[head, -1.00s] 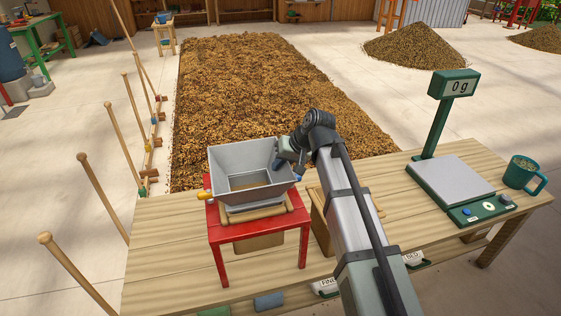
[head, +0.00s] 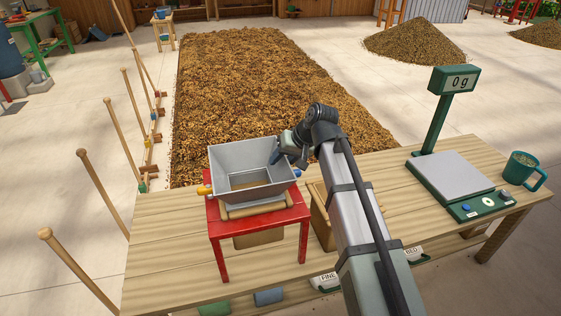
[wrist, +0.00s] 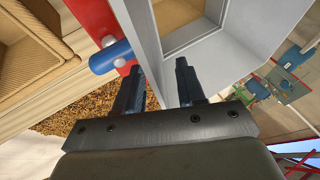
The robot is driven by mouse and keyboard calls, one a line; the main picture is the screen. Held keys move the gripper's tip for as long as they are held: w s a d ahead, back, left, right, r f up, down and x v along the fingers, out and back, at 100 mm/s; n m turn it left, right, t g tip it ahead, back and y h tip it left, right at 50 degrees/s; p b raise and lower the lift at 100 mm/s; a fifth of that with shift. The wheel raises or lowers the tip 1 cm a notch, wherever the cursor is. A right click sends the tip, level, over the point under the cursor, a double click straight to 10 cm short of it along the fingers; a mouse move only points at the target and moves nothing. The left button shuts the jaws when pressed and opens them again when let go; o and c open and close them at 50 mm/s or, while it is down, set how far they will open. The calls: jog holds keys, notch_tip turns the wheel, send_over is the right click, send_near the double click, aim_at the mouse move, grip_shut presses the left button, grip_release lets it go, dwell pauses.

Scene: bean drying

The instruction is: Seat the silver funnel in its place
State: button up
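The silver funnel (head: 238,188) is a grey, square, open-topped hopper. It sits upright and level on the red stand (head: 222,242), low against a wooden piece (head: 253,210) that hides its lower end. My gripper (head: 276,157) is at the funnel's far right rim. In the wrist view my gripper (wrist: 160,82) has its fingers spread, with the grey funnel wall (wrist: 144,40) between or just beside them. A gap shows between the fingers, and I cannot tell whether either one touches the wall.
A blue peg (wrist: 110,56) on the red stand is close to my left finger in the wrist view. An orange peg (head: 203,190) is at its left. A green scale (head: 455,180) reading 0 g and a teal mug (head: 522,170) stand on the right of the wooden table (head: 160,240).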

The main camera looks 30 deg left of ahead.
jog(key=v, duration=1.2)
jog(key=shift+r, duration=0.2)
jog(key=shift+d, duration=0.1)
jog(key=s+d+f+m, duration=0.1)
jog(key=d+f+m, duration=0.4)
jog(key=d+f, duration=1.1)
jog(key=s+d+f+m, duration=0.1)
jog(key=d+f+m, duration=0.4)
jog(key=d+f, duration=1.1)
jog(key=s+d+f+g+h, duration=0.2)
jog(key=s+d+f, duration=0.2)
jog(key=s+f, duration=0.6)
jog(key=s+d+f+n+g+h, duration=0.1)
jog(key=s+d+f, duration=0.3)
jog(key=s+f, duration=0.7)
jog(key=s+d+f+n+g+h, duration=0.1)
jog(key=s+d+f+g+h, duration=0.2)
jog(key=s+f, duration=0.8)
jog(key=shift+d+f+g+h, duration=0.35)
jog(key=shift+d+f, duration=0.5)
jog(key=shift+d, duration=0.3)
